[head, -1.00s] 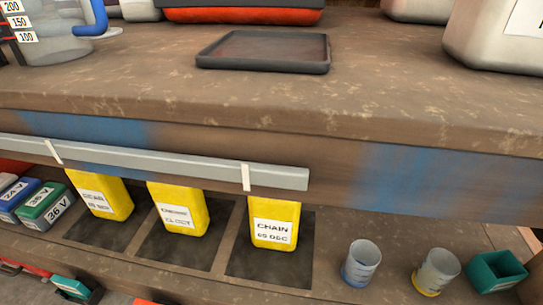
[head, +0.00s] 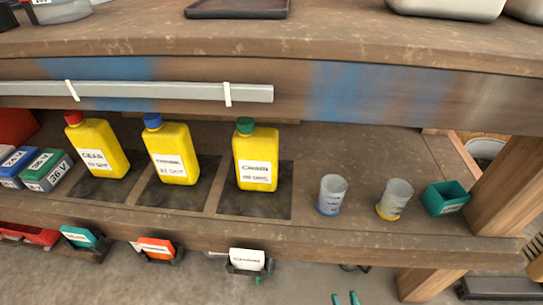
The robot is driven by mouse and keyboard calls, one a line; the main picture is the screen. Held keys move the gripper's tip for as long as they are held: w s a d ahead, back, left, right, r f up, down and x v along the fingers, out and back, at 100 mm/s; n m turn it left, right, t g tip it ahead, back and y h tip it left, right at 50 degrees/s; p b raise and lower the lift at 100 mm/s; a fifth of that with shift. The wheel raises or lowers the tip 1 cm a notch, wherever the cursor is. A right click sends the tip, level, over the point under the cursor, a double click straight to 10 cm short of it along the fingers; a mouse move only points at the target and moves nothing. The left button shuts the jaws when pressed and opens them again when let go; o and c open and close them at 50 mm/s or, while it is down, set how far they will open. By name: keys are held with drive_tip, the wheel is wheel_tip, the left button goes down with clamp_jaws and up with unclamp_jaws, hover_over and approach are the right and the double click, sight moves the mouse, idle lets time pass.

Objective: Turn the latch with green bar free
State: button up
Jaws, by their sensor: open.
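I cannot make out a latch with a green bar for certain. Along the lower shelf's front edge hang small dark holders with coloured pieces: a teal-green one (head: 80,237), an orange one (head: 157,248) and a white labelled one (head: 246,260). A small green bit shows below the white one. Whether any of these is the latch is too small to tell. Two teal fingertips of my gripper (head: 345,298) show at the bottom edge, apart and empty, to the right of the white piece. The rest of the gripper is out of frame.
The lower shelf (head: 320,240) holds yellow jugs (head: 256,165), blue and green packs (head: 45,170), two clear cups (head: 331,195) and a teal bin (head: 446,198). A grey rail (head: 180,91) crosses above. A wooden post (head: 510,195) stands at right. Floor shows below.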

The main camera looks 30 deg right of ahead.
drive_tip(key=w+a+r+n+g+y+p, duration=0.2)
drive_tip(key=w+a+n+g+y+p, duration=0.15)
drive_tip(key=w+g+y, duration=0.45)
drive_tip(key=s+r+g+h+p, duration=0.2)
drive_tip(key=s+r+g, duration=0.9)
drive_tip(key=s+r, duration=0.45)
wheel_tip(320, 180, up, 37)
drive_tip(key=p, duration=3.7)
drive_tip(key=shift+d+f+p, duration=0.2)
drive_tip(key=shift+d+p, duration=0.15)
drive_tip(key=shift+d, duration=0.05)
drive_tip(key=shift+s+m, duration=0.1)
drive_tip(key=shift+m, duration=0.15)
